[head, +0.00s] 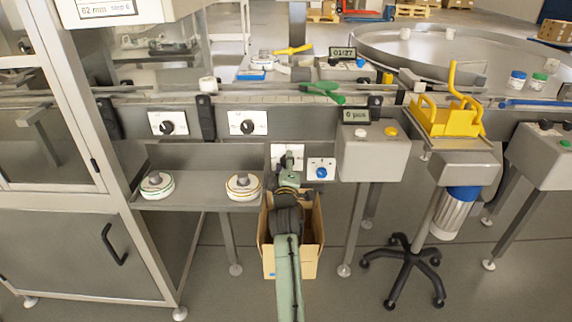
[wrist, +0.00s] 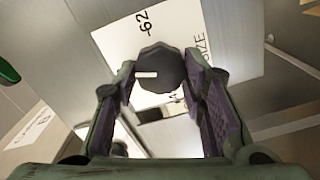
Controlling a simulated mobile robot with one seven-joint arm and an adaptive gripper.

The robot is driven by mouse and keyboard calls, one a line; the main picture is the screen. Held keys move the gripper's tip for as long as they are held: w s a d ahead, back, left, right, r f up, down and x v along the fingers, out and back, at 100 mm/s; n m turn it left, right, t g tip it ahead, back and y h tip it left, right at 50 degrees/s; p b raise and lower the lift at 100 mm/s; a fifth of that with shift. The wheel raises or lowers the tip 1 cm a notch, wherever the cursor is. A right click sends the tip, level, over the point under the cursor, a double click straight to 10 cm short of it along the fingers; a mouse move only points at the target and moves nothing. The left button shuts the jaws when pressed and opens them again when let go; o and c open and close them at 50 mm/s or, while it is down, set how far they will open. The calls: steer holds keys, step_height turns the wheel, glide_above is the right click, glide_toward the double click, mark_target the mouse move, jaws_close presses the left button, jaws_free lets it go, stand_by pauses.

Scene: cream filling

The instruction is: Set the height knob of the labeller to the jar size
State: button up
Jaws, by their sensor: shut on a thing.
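The height knob (wrist: 163,69) is dark and many-sided, with a white pointer mark on its left side in the wrist view. It sits on a white scale plate (wrist: 225,35) showing "-62" above the knob and partly hidden lettering ending in "IZE". My gripper (wrist: 160,68) has one finger on each side of the knob and is shut on it. In the head view my gripper (head: 289,170) is at the white plate (head: 276,151) below the conveyor and mostly hides the knob. A sign (head: 107,8) at top left seems to read "62 mm step 6".
A blue knob (head: 321,172) on its own plate is close right of my gripper. An open cardboard box (head: 309,262) stands under my arm. A grey control box (head: 373,160) is to the right.

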steer(key=shift+f+n, duration=0.1)
steer(key=shift+n, duration=1.8)
steer(key=o, duration=1.1)
steer(key=shift+s, duration=0.1)
steer(key=s, duration=1.1)
steer(key=shift+s, duration=0.4)
